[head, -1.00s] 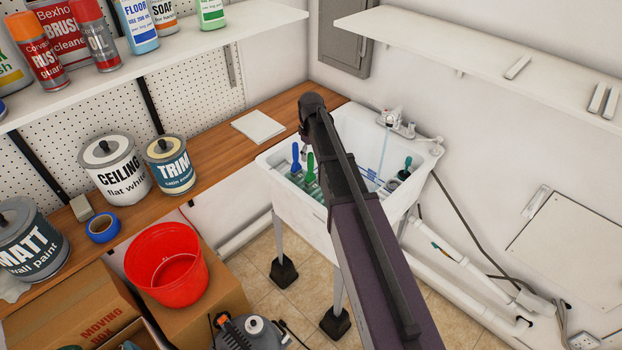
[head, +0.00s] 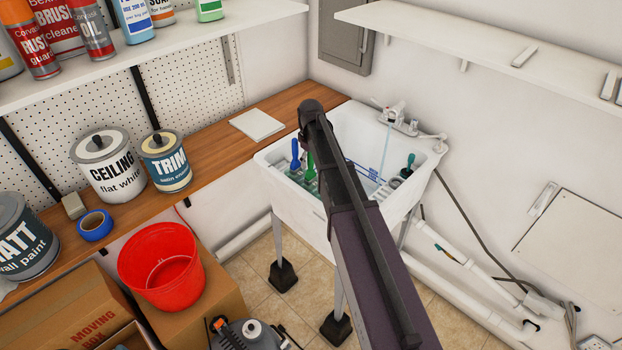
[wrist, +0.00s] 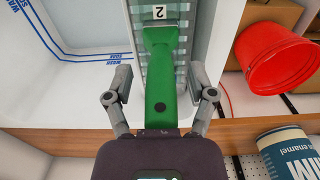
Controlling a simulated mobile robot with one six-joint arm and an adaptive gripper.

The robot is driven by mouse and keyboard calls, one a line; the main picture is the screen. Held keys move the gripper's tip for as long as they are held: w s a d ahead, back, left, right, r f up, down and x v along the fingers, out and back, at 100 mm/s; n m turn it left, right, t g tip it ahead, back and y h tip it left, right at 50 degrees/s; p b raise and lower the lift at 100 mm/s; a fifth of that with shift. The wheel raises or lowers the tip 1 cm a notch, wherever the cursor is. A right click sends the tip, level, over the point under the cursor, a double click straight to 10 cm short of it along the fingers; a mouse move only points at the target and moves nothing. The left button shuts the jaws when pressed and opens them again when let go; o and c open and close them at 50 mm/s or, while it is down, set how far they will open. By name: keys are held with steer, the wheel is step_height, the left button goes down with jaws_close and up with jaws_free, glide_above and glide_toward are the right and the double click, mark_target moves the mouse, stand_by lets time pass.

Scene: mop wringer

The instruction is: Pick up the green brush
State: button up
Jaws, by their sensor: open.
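The green brush (head: 310,166) stands at the left side of the white utility sink (head: 272,170), beside a blue-handled brush (head: 295,152). In the wrist view the green brush (wrist: 160,75) lies over a ribbed rack (wrist: 160,12) marked "2". My gripper (wrist: 162,88) is open, with one finger on each side of the green handle and gaps between them and it. In the head view my arm hides the gripper and part of the sink.
A dark green-handled tool (head: 407,166) is at the sink's right. The faucet (head: 400,120) stands at the back. A wooden counter (head: 215,150) with paint cans and a red bucket (head: 162,268) are to the left.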

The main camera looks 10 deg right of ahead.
stand_by(0.6)
jaws_close()
